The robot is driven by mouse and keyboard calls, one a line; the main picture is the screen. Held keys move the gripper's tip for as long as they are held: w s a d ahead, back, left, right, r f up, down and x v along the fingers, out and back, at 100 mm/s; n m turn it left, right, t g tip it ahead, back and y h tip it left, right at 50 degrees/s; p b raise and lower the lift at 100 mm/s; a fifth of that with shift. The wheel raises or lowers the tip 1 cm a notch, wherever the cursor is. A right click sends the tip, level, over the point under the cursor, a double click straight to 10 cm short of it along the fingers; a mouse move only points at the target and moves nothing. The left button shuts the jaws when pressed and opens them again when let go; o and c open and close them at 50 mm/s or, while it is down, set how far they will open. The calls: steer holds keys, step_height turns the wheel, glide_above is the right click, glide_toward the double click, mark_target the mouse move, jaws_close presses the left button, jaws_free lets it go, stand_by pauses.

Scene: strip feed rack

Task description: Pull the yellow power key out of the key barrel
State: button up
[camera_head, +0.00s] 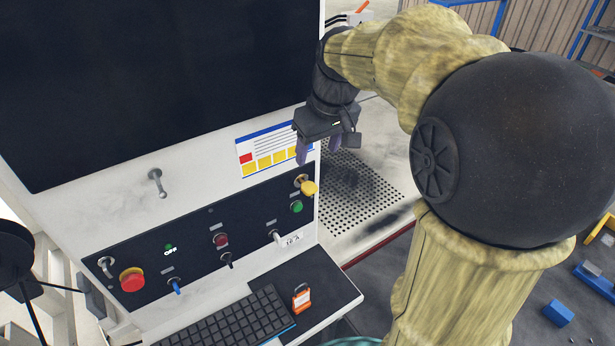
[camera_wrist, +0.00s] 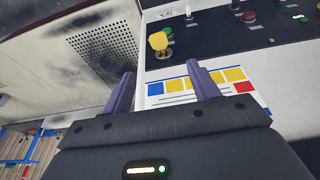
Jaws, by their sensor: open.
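The yellow power key (camera_head: 310,188) sits in the key barrel (camera_head: 299,180) at the right end of the black control panel. In the wrist view the yellow key (camera_wrist: 158,41) stands out from the barrel (camera_wrist: 163,54), beyond my fingertips. My gripper (camera_head: 318,153) is open and empty, with purple fingers, above the key in the head view and in front of the label sheet. In the wrist view my gripper (camera_wrist: 160,80) has its fingers spread apart, with the key ahead between their lines. The fingers do not touch the key.
The panel (camera_head: 200,240) also carries a red emergency button (camera_head: 132,279), a green button (camera_head: 296,207), a dark red button (camera_head: 220,239) and toggle switches. A keyboard (camera_head: 230,325) and an orange padlock-like item (camera_head: 301,298) are below. A perforated plate (camera_head: 355,195) lies to the right.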

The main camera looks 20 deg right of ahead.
mark_target(308, 186)
steer(key=p+x, duration=0.1)
steer(key=x, duration=1.1)
steer(key=shift+w, duration=0.1)
steer(key=shift+r, duration=0.1)
steer(key=c, duration=1.1)
steer(key=shift+o, duration=0.9)
steer(key=shift+c, duration=1.2)
